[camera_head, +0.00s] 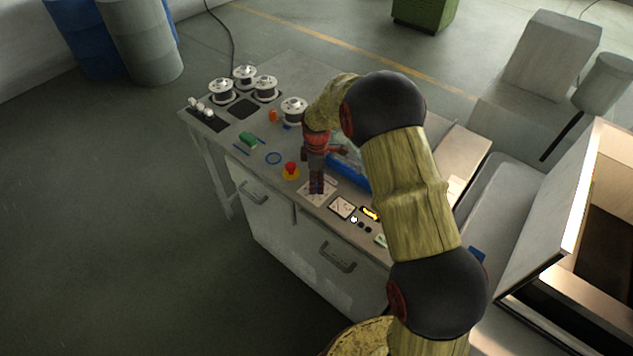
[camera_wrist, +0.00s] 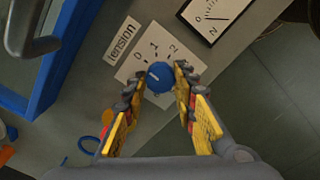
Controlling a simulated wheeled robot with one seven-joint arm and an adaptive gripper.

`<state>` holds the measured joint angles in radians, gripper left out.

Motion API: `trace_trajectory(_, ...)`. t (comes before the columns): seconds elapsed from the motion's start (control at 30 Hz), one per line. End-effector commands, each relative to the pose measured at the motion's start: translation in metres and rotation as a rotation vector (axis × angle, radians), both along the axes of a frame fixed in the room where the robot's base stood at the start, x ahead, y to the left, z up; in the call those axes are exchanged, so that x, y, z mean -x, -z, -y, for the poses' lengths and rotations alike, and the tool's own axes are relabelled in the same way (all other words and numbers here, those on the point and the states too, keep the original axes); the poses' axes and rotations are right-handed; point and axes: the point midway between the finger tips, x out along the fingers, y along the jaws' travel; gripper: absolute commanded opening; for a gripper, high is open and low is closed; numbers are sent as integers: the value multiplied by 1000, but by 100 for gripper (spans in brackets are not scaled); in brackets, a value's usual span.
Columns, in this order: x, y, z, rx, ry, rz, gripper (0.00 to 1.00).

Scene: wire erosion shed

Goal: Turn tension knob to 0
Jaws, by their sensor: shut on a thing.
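The blue tension knob (camera_wrist: 160,77) stands on a white dial plate (camera_wrist: 134,68) in the wrist view. The plate carries 0, 1 and 2 above the knob, and a "Tension" label (camera_wrist: 122,40) lies beside it. A pale line on the knob points to the upper left, roughly toward the 0 side; its exact setting is too small to read. My gripper (camera_wrist: 161,80) is shut on the knob, with one finger on each side. In the head view my gripper (camera_head: 317,187) reaches down onto the dial plate, and the knob is hidden there.
A red emergency button (camera_head: 291,168) on a yellow base stands left of my gripper. A gauge (camera_head: 342,207) lies to its right. A blue-framed tank (camera_head: 350,172) stands behind. Metal spools (camera_head: 265,88) sit at the bench's far left. The floor (camera_head: 120,230) in front is clear.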

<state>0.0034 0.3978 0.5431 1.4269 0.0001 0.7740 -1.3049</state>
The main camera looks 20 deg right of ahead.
Motion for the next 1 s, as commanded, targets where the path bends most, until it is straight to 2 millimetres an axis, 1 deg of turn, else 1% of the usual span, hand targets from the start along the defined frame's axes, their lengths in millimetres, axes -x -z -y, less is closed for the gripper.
trace_trajectory(0.3, 0, 0, 0, 0, -81, 1, 2)
trace_trajectory(0.73, 0, 0, 0, 0, -89, 1, 2)
trace_trajectory(0.77, 0, 0, 0, 0, -89, 1, 29)
trace_trajectory(1.0, 0, 0, 0, 0, -89, 1, 42)
